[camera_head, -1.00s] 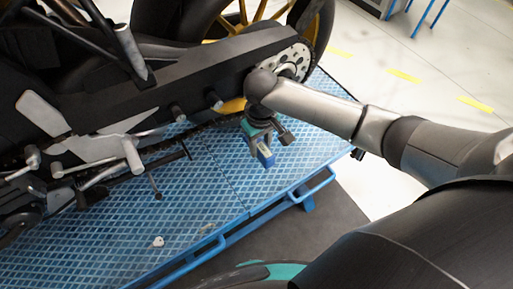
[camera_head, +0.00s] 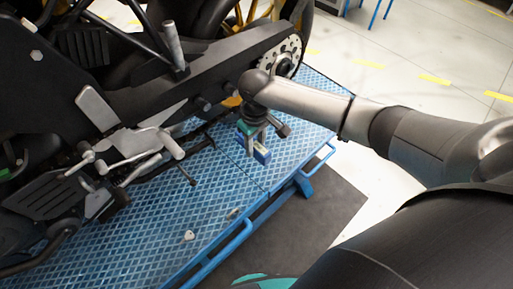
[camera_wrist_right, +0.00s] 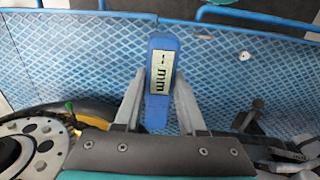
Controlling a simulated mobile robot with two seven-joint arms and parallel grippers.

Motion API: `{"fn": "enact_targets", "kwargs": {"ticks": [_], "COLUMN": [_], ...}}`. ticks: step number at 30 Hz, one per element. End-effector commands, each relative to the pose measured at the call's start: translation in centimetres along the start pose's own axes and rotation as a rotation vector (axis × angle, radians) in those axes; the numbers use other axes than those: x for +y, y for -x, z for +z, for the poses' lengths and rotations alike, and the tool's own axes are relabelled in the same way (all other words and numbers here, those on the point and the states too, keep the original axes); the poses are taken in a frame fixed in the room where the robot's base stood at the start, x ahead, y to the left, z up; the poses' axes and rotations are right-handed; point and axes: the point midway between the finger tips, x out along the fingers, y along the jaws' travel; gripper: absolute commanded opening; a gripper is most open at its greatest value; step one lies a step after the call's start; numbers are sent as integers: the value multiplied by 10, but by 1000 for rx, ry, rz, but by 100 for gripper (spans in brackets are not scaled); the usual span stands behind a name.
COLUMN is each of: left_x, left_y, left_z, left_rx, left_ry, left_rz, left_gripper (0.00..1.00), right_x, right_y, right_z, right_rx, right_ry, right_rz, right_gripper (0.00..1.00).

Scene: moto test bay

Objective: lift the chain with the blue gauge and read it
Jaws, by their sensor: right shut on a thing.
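The blue gauge (camera_head: 262,156) is held in my right gripper (camera_head: 256,148), below the rear end of the motorcycle's swingarm. In the right wrist view the gauge (camera_wrist_right: 160,110) stands between the two grey fingers (camera_wrist_right: 158,103), its pale display facing the camera. The display shows "mm" with a small dash-like mark; no clear number can be read. The chain's dark lower run (camera_head: 208,128) shows only faintly under the swingarm. I cannot tell whether the gauge touches it. My left gripper is not in view.
The motorcycle's rear sprocket (camera_head: 290,52) is close behind my right wrist; it shows in the wrist view (camera_wrist_right: 22,146). A footpeg and a thin rod (camera_head: 187,170) stick out left of the gripper. Below is the blue patterned platform (camera_head: 215,200) with a raised blue rail (camera_head: 250,226).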

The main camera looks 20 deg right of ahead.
Motion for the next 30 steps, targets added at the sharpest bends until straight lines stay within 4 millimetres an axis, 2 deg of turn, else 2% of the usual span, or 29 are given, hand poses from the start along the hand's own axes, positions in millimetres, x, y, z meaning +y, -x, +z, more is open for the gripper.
{"fn": "enact_targets", "kwargs": {"ticks": [5,19,30], "left_x": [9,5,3], "left_y": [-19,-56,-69], "left_z": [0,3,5], "left_rx": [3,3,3], "left_ry": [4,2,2], "left_rz": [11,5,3], "left_gripper": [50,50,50], "right_x": [-1,0,-1], "right_y": [-3,-3,-1], "right_z": [-14,-46,-76], "right_rx": [2,3,2], "right_ry": [1,0,0], "right_rz": [-1,-1,-2], "right_gripper": [0,0,0]}}
